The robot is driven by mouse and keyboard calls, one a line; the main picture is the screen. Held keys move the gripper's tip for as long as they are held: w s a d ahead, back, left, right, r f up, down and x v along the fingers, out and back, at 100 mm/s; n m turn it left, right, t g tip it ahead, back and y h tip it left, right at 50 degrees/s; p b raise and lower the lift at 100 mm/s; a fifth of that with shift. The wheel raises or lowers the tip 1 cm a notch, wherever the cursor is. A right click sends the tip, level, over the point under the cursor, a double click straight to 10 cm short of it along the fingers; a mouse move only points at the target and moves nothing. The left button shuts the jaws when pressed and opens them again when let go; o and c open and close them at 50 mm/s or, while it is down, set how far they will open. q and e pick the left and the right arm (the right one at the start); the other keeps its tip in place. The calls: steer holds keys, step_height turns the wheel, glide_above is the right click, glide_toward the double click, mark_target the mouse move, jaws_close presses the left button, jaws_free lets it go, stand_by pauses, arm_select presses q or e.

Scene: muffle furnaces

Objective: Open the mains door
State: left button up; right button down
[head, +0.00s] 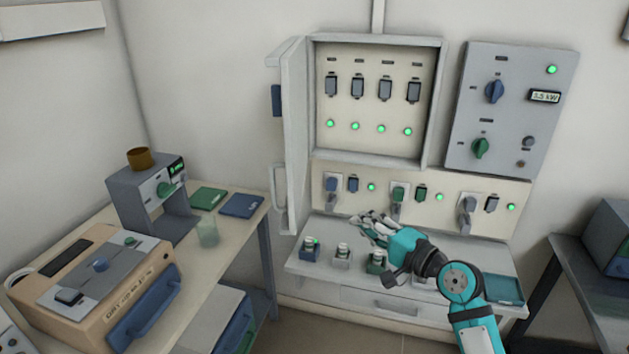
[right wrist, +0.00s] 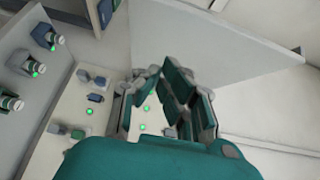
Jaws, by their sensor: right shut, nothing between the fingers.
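The mains door (head: 296,130) is a pale grey panel on the left side of the wall cabinet (head: 442,100). It stands swung out, leaving the cabinet front open with its row of switches and green lights showing. A long handle (head: 281,200) is at the door's lower left. My right gripper (head: 362,225) is in front of the lower panel, to the right of the handle and apart from it. It is shut and empty; its fingers also show in the right wrist view (right wrist: 165,72), before a large pale panel. My left gripper is out of view.
Below the cabinet a shelf (head: 340,275) carries several small switch blocks and a teal tray (head: 503,289). On the left, a bench (head: 235,235) holds a tan furnace box (head: 105,290) and a grey device (head: 150,195). A grey control panel (head: 512,110) hangs at right.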

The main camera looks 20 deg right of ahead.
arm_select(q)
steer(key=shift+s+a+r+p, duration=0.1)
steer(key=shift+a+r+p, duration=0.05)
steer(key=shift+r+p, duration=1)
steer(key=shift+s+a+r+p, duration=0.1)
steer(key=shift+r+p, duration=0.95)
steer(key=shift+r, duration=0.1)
arm_select(e)
steer(key=shift+w+a+r, duration=0.2)
steer(key=shift+w+a, duration=1.25)
steer(key=shift+w, duration=0.15)
steer(key=shift+w+a+r, duration=0.15)
steer(key=shift+w+a, duration=1.25)
steer(key=shift+w, duration=0.15)
steer(key=shift+w+a+r, duration=0.2)
steer(key=shift+w+a, duration=1.25)
steer(key=shift+w, duration=0.15)
